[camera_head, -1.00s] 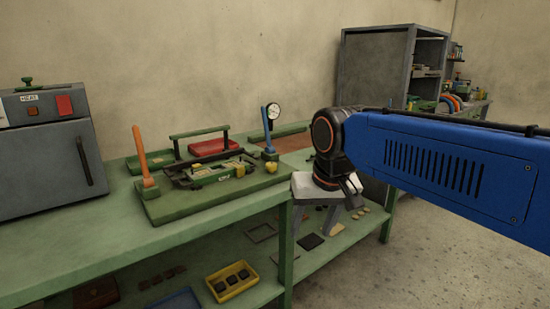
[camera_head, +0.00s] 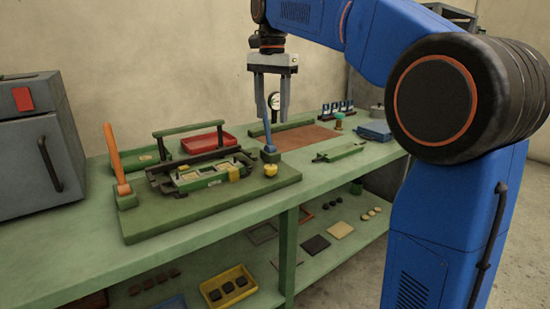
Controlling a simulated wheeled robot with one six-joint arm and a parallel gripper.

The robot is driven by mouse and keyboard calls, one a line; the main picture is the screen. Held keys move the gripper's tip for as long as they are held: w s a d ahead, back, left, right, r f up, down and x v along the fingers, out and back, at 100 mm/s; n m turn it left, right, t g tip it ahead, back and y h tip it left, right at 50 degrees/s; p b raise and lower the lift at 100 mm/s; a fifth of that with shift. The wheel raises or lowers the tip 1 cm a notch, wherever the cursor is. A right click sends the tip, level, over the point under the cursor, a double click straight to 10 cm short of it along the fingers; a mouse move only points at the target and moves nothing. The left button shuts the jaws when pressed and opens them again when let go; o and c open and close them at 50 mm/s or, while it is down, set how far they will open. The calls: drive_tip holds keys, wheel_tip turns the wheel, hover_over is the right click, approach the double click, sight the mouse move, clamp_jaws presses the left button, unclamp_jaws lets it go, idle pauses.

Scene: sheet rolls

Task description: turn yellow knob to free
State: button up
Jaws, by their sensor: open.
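The yellow knob (camera_head: 270,170) is small and sits near the right end of the green base plate (camera_head: 220,205), in front of the foot of the blue lever (camera_head: 267,125). My gripper (camera_head: 271,112) points down with its two fingers apart and empty. In the picture it is above the knob, over the blue lever and in line with the round dial gauge (camera_head: 275,101); its depth relative to them is hard to tell. No knob marking is readable.
An orange lever (camera_head: 115,155) stands at the plate's left end. A green and black fixture (camera_head: 205,170) lies between the levers. A grey oven (camera_head: 30,145) stands at the left. A red tray (camera_head: 203,143) and a brown mat (camera_head: 305,137) lie behind.

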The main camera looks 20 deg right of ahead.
sight(271, 166)
drive_tip(key=f, duration=0.5)
drive_tip(key=w+f, duration=0.1)
drive_tip(key=f, duration=0.5)
drive_tip(key=w+f, duration=0.1)
drive_tip(key=f, duration=0.5)
drive_tip(key=shift+r, duration=0.1)
drive_tip(key=c, duration=1)
drive_tip(key=shift+c, duration=0.2)
